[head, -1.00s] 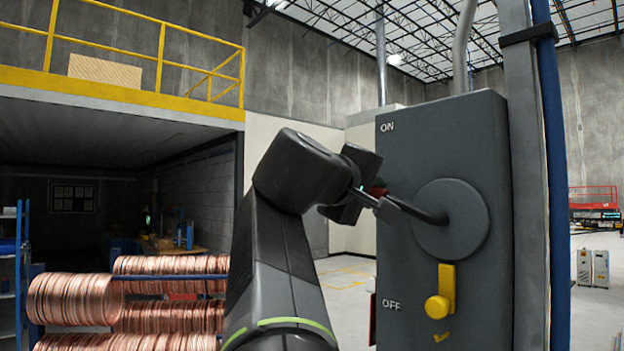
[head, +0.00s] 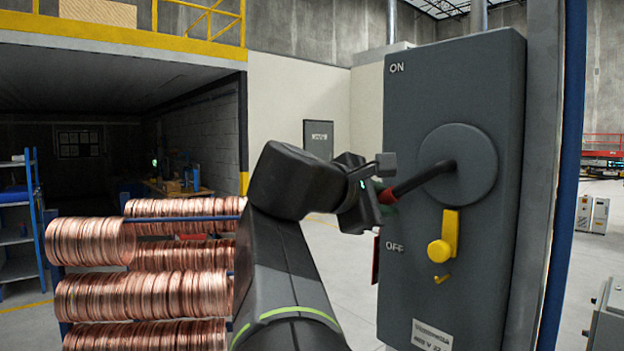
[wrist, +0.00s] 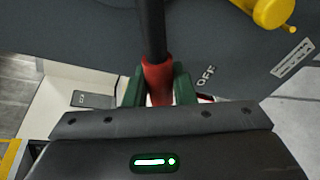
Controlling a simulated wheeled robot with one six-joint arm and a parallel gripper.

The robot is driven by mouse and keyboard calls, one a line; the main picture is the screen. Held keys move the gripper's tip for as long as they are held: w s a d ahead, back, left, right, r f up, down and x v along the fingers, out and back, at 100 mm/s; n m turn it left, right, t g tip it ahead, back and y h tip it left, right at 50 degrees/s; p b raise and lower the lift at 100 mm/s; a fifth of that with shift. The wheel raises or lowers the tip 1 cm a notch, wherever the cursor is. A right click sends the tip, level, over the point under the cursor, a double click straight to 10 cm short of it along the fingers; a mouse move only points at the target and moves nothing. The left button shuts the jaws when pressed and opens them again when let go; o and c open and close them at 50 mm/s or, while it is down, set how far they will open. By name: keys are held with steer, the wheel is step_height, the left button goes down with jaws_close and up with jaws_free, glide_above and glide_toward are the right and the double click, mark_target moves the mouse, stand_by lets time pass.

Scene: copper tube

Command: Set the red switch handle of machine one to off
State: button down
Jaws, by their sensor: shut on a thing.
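The switch box of machine one (head: 415,140) is grey, with ON at its upper left and OFF lower down. Its switch handle (head: 420,179) is a dark rod from a round hub (head: 465,150), with a red grip (head: 387,196) at its end. The rod slants down to the left, its end between the two labels and nearer OFF. My gripper (head: 375,200) is shut on the red grip. In the wrist view the red grip (wrist: 158,75) sits between my green fingers (wrist: 157,88), and the OFF label (wrist: 206,76) is just right of them.
A yellow latch with a knob (head: 440,250) sits below the hub. Copper coils (head: 150,290) are stacked on a rack at the left. A blue post (head: 565,180) stands right of the box. Open floor (head: 325,260) shows behind my arm.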

steer(key=shift+s+d+f+n+g+p, duration=0.2)
steer(key=shift+s+d+f+n, duration=0.15)
steer(key=shift+f+n, duration=0.25)
steer(key=shift+s+d+f+n+g+p, duration=0.1)
steer(key=shift+s+d+f+n+g, duration=0.15)
steer(key=shift+f+n, duration=0.3)
steer(key=shift+f, duration=0.1)
steer(key=c, duration=1.2)
jaws_free()
steer(key=shift+s, duration=0.15)
steer(key=shift+c, duration=0.2)
steer(key=b+v, duration=0.2)
steer(key=v, duration=1.2)
steer(key=shift+f, duration=0.2)
steer(key=shift+w+a+h, duration=0.1)
steer(key=shift+w+h, duration=0.1)
steer(key=shift+h, duration=0.1)
steer(key=p+x, duration=0.1)
steer(key=x, duration=0.9)
steer(key=shift+w+d, duration=0.25)
steer(key=shift+d, duration=0.05)
